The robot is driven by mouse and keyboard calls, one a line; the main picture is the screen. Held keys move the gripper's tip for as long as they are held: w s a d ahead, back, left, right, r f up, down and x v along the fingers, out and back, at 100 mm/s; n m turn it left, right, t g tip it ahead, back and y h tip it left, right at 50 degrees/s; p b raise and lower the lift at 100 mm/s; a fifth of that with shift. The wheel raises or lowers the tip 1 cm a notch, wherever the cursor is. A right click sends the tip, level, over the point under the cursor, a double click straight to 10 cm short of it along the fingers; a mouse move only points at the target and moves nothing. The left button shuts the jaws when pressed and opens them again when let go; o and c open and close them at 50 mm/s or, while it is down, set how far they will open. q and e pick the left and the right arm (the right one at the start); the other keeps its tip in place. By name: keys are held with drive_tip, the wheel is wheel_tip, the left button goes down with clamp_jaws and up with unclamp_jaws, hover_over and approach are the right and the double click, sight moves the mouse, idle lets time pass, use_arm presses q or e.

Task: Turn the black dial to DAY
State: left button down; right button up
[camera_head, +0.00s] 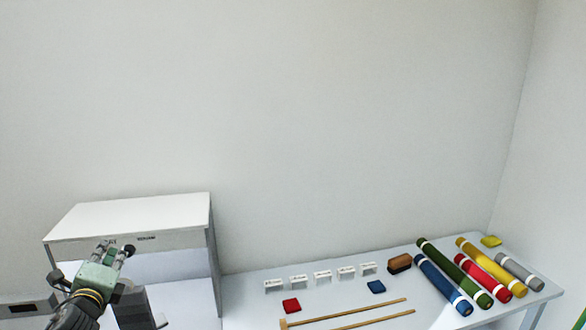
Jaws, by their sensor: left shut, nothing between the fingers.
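The black dial (129,250) looks like a small dark round knob on the front top edge of the white booth (140,213). Two small dark labels sit above it, one to each side; their words are too small to read, and I cannot tell where the dial points. My left gripper (112,253), pale green with dark fingers, is shut and empty in front of the booth's edge. Its fingertips overlap or lie close beside the dial; I cannot tell whether they touch it. My right gripper is not in view.
A dark grey block (135,305) shows behind the gripper, low in the booth. On the white table (245,300) lie small white label stands, red and blue swatches, a brown brush (400,263), wooden sticks and several coloured rolls at right.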

use_arm(q)
drive_tip(key=shift+s, duration=0.45)
drive_tip(key=p+v, duration=0.1)
drive_tip(key=v, duration=0.3)
drive_tip(key=shift+s, duration=0.4)
drive_tip(key=shift+w, duration=0.1)
